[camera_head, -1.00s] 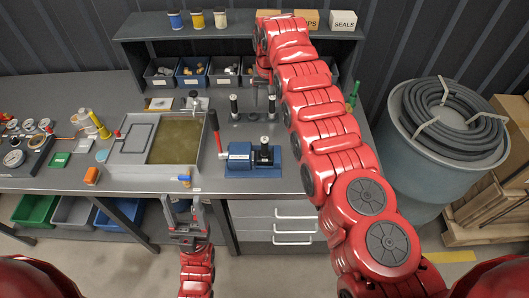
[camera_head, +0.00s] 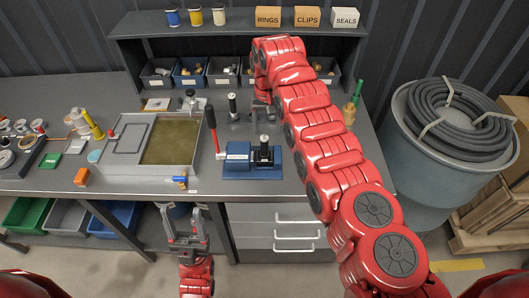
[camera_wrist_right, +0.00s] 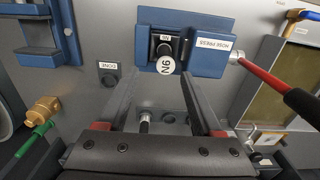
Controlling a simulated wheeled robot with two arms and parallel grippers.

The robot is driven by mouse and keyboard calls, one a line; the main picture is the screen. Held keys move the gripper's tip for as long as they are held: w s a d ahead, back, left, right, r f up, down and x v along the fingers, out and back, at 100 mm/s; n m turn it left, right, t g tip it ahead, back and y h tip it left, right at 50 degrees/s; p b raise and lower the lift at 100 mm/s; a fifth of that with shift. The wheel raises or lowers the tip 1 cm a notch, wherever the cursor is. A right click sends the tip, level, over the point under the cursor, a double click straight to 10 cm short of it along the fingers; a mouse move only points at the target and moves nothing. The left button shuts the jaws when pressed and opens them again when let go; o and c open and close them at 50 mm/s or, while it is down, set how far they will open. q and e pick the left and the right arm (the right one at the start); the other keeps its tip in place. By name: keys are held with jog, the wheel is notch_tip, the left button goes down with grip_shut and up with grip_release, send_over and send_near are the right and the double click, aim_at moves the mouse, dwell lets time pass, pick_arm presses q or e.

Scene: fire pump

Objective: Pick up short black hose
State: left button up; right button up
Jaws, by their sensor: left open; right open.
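A short black hose (camera_head: 232,106) with a pale end stands upright at the back of the bench. Another short black piece (camera_wrist_right: 145,119) with a pale end shows between my right fingers in the right wrist view, apart from them. A black piece (camera_head: 263,150) with a white end sits in the blue hose press (camera_head: 238,160); its end reads N6 in the right wrist view (camera_wrist_right: 165,66). My right gripper (camera_head: 264,106) is open above the back of the bench, also in the wrist view (camera_wrist_right: 160,98). My left gripper (camera_head: 184,221) is open and empty before the bench.
A red lever (camera_head: 211,118) rises left of the press. A tray of murky liquid (camera_head: 172,142) stands further left. Bins (camera_head: 188,72) line the back shelf. A coiled hose (camera_head: 455,120) lies on a blue barrel (camera_head: 412,150) at the right.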

aim_at(264, 137)
jog(key=shift+f, duration=0.4)
jog(key=p, duration=0.1)
jog(key=f+p, duration=0.2)
jog(key=shift+s+a, duration=0.25)
jog(key=shift+a, duration=0.1)
notch_tip(264, 137, down, 2)
jog(key=shift+b, duration=0.4)
jog(key=shift+f, duration=0.65)
grip_shut()
